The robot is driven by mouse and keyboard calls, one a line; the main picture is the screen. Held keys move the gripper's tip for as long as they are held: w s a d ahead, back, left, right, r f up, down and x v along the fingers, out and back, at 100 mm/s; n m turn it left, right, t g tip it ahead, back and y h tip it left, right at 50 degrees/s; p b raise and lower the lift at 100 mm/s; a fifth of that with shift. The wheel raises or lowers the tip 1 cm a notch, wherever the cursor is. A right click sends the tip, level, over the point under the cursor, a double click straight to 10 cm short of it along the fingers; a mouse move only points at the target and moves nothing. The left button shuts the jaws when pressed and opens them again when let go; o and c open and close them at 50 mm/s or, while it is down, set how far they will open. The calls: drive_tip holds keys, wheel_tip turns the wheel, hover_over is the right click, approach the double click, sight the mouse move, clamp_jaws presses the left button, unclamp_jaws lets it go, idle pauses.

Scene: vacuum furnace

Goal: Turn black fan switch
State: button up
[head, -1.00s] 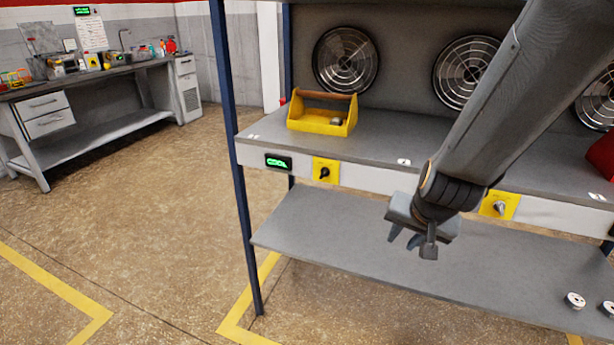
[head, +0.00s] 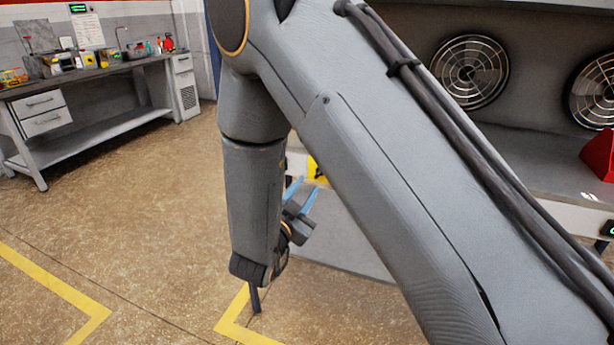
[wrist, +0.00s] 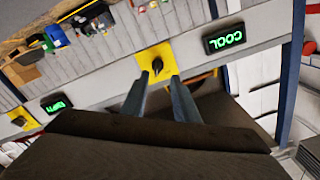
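The black fan switch (wrist: 157,66) is a dark knob on a yellow plate (wrist: 147,57), below the upper middle of the wrist view. It sits just beyond the two fingertips of my gripper (wrist: 160,80). The fingers are apart with nothing between them, and I cannot tell whether they touch the knob. In the head view my gripper (head: 301,192) points up towards the bench front. A sliver of the yellow plate (head: 313,169) shows behind it, and my arm hides the knob there.
Another lit display (wrist: 56,105) and a second yellow switch plate (wrist: 16,122) lie to the left. Round fans (head: 470,72) line the bench back. A red object (head: 599,157) stands at right. Open floor lies left.

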sight(318, 175)
drive_tip(key=x, duration=0.5)
drive_tip(key=p+x, duration=0.1)
drive_tip(key=x, duration=0.2)
drive_tip(key=shift+s+d, duration=0.15)
drive_tip(key=shift+d, duration=0.1)
